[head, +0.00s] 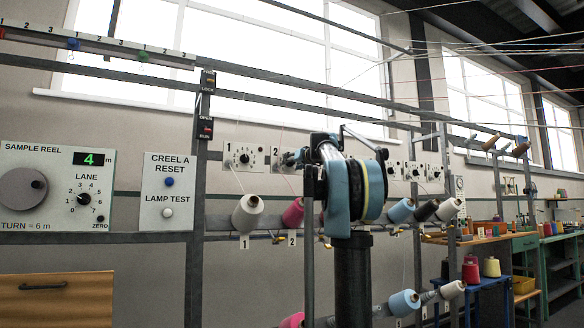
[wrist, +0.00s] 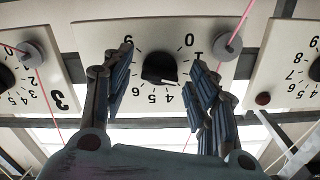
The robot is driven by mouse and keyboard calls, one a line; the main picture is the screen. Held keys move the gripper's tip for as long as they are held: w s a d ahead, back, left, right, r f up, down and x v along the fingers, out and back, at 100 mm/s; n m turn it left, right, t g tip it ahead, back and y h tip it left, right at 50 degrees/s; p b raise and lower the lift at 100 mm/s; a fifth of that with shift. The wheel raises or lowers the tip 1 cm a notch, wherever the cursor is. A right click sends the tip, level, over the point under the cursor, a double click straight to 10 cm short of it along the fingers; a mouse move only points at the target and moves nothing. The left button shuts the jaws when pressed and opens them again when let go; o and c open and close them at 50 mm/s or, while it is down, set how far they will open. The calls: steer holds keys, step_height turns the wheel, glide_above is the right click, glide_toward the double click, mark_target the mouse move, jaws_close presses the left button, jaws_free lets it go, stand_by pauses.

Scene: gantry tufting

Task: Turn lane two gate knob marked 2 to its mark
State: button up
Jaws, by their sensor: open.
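The lane two gate panel (head: 280,153), marked 2, is partly hidden by my arm in the head view. In the wrist view the picture is upside down, and a white dial plate (wrist: 105,36) fills the middle. Its black knob (wrist: 158,67) has a pale mark on its lower edge, pointing roughly at the 4 to 5 side. My gripper (wrist: 162,72) is open, one dark finger on each side of the knob. I see gaps between fingers and knob; contact cannot be told.
Panel 1 (head: 243,156) stands left of panel 2, with more dial panels to the right. Yarn cones (head: 247,213) sit below on the rail. In the wrist view, round grey guides (wrist: 228,46) with pink yarn flank the dial, close to the fingers.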

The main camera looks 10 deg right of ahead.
steer(key=shift+w+a, duration=0.1)
steer(key=shift+w, duration=0.2)
steer(key=shift+c, duration=0.3)
steer(key=c, duration=1)
steer(key=shift+m, duration=0.4)
steer(key=m, duration=1.1)
